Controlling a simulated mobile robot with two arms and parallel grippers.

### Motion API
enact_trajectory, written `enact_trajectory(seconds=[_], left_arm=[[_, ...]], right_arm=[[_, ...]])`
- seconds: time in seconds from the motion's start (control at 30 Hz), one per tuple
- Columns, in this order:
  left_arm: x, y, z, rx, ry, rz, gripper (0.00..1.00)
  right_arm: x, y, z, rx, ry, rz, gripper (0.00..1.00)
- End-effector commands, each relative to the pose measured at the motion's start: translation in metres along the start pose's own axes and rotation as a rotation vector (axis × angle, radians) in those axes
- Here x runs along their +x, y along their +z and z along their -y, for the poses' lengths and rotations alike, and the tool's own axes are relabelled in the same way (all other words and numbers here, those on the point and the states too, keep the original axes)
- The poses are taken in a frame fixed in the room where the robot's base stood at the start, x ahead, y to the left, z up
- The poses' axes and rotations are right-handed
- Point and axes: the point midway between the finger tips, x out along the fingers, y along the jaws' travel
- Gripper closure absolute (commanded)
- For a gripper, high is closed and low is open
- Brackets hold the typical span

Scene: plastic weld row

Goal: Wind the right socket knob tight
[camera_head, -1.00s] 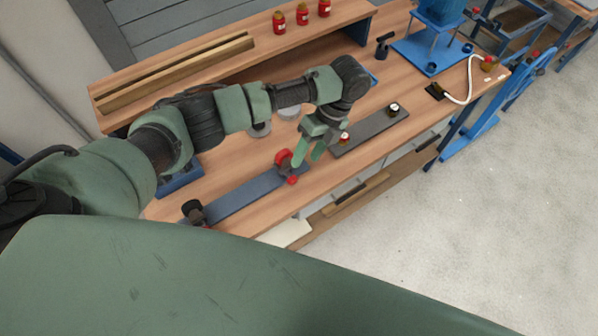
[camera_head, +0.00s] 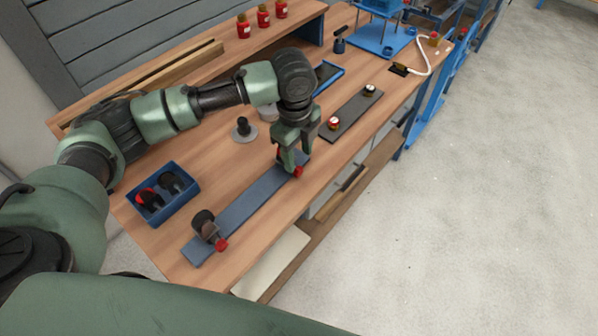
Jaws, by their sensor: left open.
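A long blue-grey plate (camera_head: 250,205) lies on the wooden bench and carries a socket at each end. The right socket's red knob (camera_head: 298,171) shows just below the fingertips of my left gripper (camera_head: 291,159). The gripper points down over the right socket and hides most of it. Its jaws are open; I cannot tell whether they touch the knob. The left socket (camera_head: 203,223) is dark, with a red knob (camera_head: 221,244) at its front side. My right gripper is out of view.
A dark plate (camera_head: 351,116) with two round knobs lies to the right. A blue tray (camera_head: 182,209) holding dark and red parts stands at the left. A grey disc with a dark knob (camera_head: 243,127) stands behind the plate. The bench's front edge runs close by.

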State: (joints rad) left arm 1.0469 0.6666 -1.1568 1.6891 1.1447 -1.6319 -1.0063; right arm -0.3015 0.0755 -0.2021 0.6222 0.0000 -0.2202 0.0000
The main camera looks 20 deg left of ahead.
Motion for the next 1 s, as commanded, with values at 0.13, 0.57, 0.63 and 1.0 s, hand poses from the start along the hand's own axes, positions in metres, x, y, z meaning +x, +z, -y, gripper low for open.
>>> enact_trajectory(seconds=[0.13, 0.57, 0.63, 1.0], left_arm=[[0.025, 0.000, -0.001, 0.000, 0.004, 0.000, 0.52], [0.061, 0.000, 0.000, 0.002, 0.000, 0.002, 0.52], [0.061, 0.000, 0.000, 0.002, 0.000, 0.002, 0.52], [0.060, 0.000, -0.001, 0.002, 0.002, 0.001, 1.00]], right_arm=[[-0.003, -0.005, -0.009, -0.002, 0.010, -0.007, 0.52], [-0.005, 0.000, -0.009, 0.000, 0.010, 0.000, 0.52], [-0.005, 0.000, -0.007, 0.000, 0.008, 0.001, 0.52], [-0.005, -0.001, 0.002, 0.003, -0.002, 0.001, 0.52]])
